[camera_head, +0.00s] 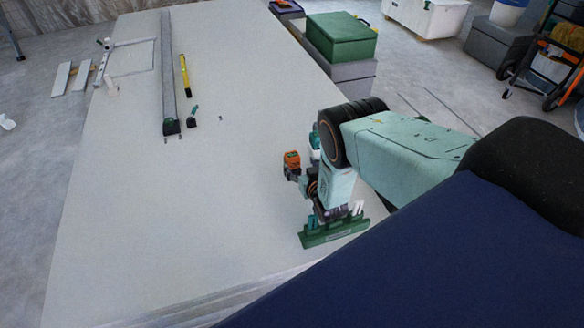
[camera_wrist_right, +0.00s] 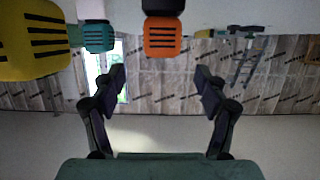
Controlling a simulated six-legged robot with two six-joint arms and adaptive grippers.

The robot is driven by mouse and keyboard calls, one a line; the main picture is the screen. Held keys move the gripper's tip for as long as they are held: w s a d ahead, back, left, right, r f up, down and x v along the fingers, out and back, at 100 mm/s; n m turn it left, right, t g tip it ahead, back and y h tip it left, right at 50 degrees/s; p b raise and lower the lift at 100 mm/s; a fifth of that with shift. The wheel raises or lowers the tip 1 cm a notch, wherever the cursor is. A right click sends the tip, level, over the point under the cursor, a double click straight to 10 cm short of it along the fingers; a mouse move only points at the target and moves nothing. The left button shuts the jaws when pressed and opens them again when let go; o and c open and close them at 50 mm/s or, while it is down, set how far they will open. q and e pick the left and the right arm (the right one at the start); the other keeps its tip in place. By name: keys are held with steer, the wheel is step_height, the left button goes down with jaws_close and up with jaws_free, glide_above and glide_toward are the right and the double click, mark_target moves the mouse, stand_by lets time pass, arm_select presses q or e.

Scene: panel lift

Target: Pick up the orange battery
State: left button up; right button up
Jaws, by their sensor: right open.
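The orange battery (camera_head: 291,157) sits on top of a dark part, on the left side of my right wrist in the head view. In the right wrist view the orange battery (camera_wrist_right: 162,42) is at the top, roughly centred between the finger lines, with a dark part joined to it. My right gripper (camera_wrist_right: 162,82) is open, with nothing between its two dark fingers. In the head view it is small and partly hidden by my wrist. My left gripper is not in view.
A teal block (camera_wrist_right: 98,36) and a yellow block (camera_wrist_right: 30,40) are left of the battery. A lettered green bar (camera_head: 335,236) is below my wrist. The panel's middle is clear.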

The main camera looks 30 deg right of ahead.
mark_target(295, 159)
steer(key=shift+f+b+x, duration=0.2)
steer(key=shift+b+x, duration=0.75)
steer(key=shift+x, duration=0.55)
steer(key=b+x, duration=0.3)
steer(key=shift+w+a+f, duration=0.1)
steer(key=shift+w+f, duration=0.05)
steer(key=shift+f, duration=0.1)
steer(key=shift+w+d+f+b, duration=0.1)
steer(key=shift+w+d+b, duration=0.1)
steer(key=shift+w+b, duration=0.3)
steer(key=shift+w, duration=0.15)
steer(key=shift+c, duration=0.3)
steer(key=c, duration=1.3)
steer(key=shift+p, duration=0.3)
step_height(295, 159, up, 10)
steer(key=p, duration=0.5)
steer(key=shift+p, duration=0.35)
